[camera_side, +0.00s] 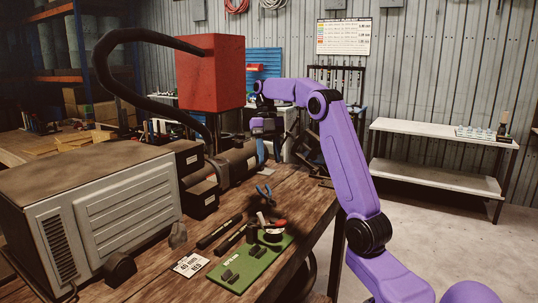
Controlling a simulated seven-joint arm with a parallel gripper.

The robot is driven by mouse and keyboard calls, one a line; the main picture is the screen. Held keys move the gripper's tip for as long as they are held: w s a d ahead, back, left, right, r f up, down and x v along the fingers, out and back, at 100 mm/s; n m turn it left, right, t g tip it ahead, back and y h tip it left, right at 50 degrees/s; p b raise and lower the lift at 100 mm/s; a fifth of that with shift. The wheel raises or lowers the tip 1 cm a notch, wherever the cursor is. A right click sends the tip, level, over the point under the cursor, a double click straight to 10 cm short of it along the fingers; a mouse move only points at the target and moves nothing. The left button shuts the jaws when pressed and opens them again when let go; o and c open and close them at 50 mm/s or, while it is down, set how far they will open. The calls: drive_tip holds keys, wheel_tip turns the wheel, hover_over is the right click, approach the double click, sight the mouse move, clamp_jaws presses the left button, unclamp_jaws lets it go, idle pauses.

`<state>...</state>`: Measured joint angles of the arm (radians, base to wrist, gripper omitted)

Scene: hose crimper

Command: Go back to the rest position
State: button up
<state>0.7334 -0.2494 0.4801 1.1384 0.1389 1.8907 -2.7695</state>
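My purple arm comes up from the lower right and bends over the wooden bench. My gripper (266,150) hangs from the wrist, above the bench's far right part, close to the black crimper unit (237,160). Its fingers are small and dark against the clutter behind, so I cannot tell whether they are apart or hold anything. A black hose (97,66) arcs from the crimper side up and over to the front of a red box (209,80).
A large beige machine (105,210) fills the bench's left side. A white-topped side table (440,130) stands right. The floor between is clear.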

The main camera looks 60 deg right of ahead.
idle(0.3)
drive_tip(key=s+a+f+m+h, duration=0.1)
drive_tip(key=s+a+f+m, duration=0.1)
drive_tip(key=a, duration=0.6)
drive_tip(key=s+a+f+m+h, duration=0.1)
drive_tip(key=s+a+m, duration=0.2)
drive_tip(key=a, duration=0.4)
drive_tip(key=s+a+f+m+h, duration=0.1)
drive_tip(key=s+a+f+m, duration=0.1)
drive_tip(key=a, duration=0.6)
drive_tip(key=s+a+f+m+t, duration=0.1)
drive_tip(key=s+a+f+m, duration=0.1)
drive_tip(key=s, duration=0.4)
drive_tip(key=s+a+f+m+t, duration=0.1)
drive_tip(key=s+f+m, duration=0.1)
drive_tip(key=s, duration=0.5)
drive_tip(key=s+a+f+m+t, duration=0.1)
drive_tip(key=s+a+f+m, duration=0.1)
drive_tip(key=s, duration=0.4)
drive_tip(key=shift+s+a+f+m, duration=0.2)
drive_tip(key=shift+a+f+m, duration=0.15)
drive_tip(key=shift+f, duration=0.45)
